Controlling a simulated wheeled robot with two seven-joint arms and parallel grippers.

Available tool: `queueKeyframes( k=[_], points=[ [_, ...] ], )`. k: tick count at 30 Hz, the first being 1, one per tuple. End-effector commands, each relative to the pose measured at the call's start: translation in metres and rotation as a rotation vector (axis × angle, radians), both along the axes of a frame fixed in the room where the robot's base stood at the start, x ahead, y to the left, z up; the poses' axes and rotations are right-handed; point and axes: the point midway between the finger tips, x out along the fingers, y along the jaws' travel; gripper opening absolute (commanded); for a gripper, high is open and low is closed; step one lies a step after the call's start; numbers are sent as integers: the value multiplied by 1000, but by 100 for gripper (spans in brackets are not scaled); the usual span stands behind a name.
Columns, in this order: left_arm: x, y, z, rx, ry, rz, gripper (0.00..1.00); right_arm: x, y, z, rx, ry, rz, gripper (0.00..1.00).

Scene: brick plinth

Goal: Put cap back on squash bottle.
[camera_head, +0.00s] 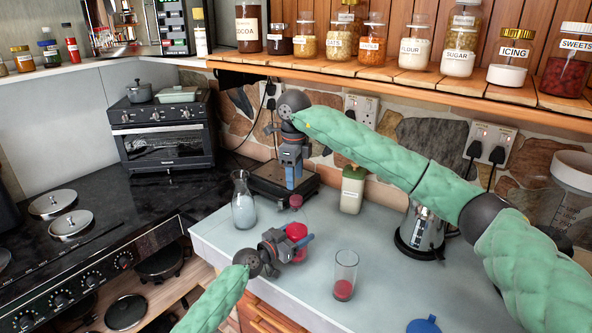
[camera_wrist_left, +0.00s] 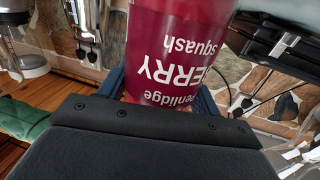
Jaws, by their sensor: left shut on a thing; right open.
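The red squash bottle (camera_head: 297,231) stands on the pale worktop, and its label fills the left wrist view (camera_wrist_left: 170,60). My left gripper (camera_head: 292,246) is shut around the bottle's side. My right gripper (camera_head: 292,184) points down behind the bottle and is open. A small dull-red round piece (camera_head: 295,201) shows just below its fingertips. It looks like the cap, but I cannot tell whether it touches the fingers or rests on something. The bottle's mouth is not clear in either view.
A glass with red liquid (camera_head: 344,276) stands right of the bottle. A blue object (camera_head: 424,325) lies near the front. A jar shelf (camera_head: 400,78) overhangs the back.

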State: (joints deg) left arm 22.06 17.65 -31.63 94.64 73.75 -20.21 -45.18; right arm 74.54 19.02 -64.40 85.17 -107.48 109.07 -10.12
Motion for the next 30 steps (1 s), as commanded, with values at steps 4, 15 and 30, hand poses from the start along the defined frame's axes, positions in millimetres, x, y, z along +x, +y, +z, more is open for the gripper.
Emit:
queueKeyframes(
  k=[4, 15, 30],
  points=[
    [0, 0, 0, 0, 0, 1, 0, 0, -1, 4, -2, 3, 208, 51],
    [0, 0, 0, 0, 0, 1, 0, 0, -3, 13, -1, 14, 709, 51],
    [0, 0, 0, 0, 0, 0, 0, 0, -3, 15, 1, 20, 900, 51]
  ],
)
